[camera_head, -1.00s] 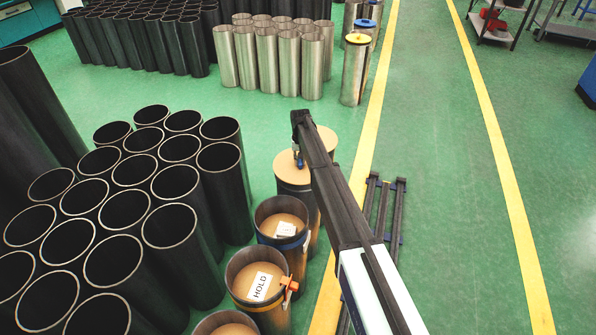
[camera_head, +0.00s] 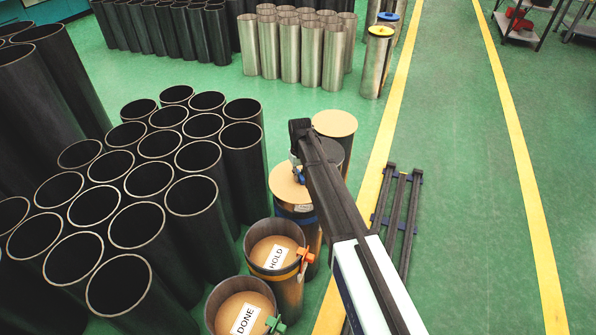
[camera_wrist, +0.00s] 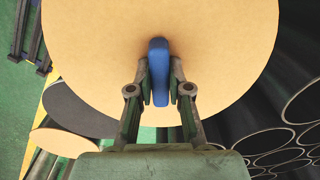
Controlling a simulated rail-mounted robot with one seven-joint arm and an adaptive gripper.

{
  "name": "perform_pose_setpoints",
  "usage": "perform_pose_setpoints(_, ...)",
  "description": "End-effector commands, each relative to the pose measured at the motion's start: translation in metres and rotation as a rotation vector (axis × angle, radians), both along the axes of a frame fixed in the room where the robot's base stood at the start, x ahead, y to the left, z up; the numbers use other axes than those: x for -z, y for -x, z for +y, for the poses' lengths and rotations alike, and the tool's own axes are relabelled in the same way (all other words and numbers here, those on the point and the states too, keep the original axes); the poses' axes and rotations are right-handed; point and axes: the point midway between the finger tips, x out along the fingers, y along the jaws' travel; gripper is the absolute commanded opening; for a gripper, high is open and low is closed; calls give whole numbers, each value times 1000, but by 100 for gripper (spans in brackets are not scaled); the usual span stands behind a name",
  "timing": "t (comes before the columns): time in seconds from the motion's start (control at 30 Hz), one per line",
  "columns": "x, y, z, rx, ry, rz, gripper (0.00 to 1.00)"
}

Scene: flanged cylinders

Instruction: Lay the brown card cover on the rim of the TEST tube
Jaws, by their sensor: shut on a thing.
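The brown card cover (camera_head: 288,187) is a round tan disc with a blue handle (camera_wrist: 159,72). My gripper (camera_wrist: 159,90) is shut on that handle. In the head view, my gripper end (camera_head: 297,160) stands above the disc, partly hidden by my arm. The cover is over a tube with a blue band (camera_head: 305,222), which stands behind the HOLD tube. The cover hides that tube's mouth, and its label cannot be read, so I cannot confirm that it is the TEST tube. I cannot tell whether the cover touches the rim.
The HOLD tube (camera_head: 297,291) with an orange clip and the DONE tube (camera_head: 212,304) with a green clip stand in front. A dark tube with a tan top (camera_head: 335,123) stands behind. Open black tubes (camera_head: 203,188) crowd the left. The right floor is mostly clear, with rails (camera_head: 397,215).

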Motion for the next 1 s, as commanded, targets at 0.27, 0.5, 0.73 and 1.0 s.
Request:
perform_pose_setpoints(0.27,0,-1,0,-7,0,0,0)
perform_pose_setpoints(0.5,3,-1,0,-8,0,1,0)
perform_pose_setpoints(0.73,15,-1,0,-7,0,1,0)
perform_pose_setpoints(1.0,39,-1,0,-7,0,1,0)
